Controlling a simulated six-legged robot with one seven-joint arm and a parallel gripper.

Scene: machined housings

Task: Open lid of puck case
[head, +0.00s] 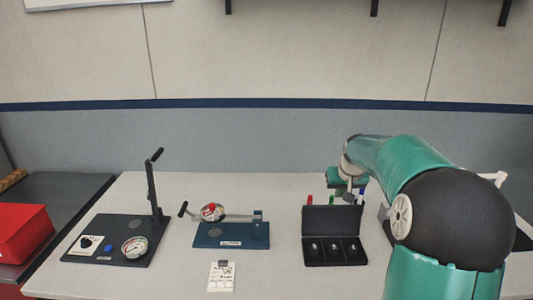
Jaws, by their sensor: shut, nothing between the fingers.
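The black puck case (335,258) stands on the table, right of the picture's middle. Its lid (332,219) stands up at the back, so the case is open. Several small light pucks lie in its compartments. My gripper (348,196) is just behind and above the lid's top edge, toward its right half. It is small in the view and its fingertips are partly hidden. It looks shut and empty. I cannot tell whether it touches the lid.
Colored markers stick up behind the lid. A blue fixture (231,236) with a lever and round gauge stands left of the case. A black plate (119,240) with an upright lever is farther left. A white card (221,276) lies in front. A red bin (22,232) is at far left.

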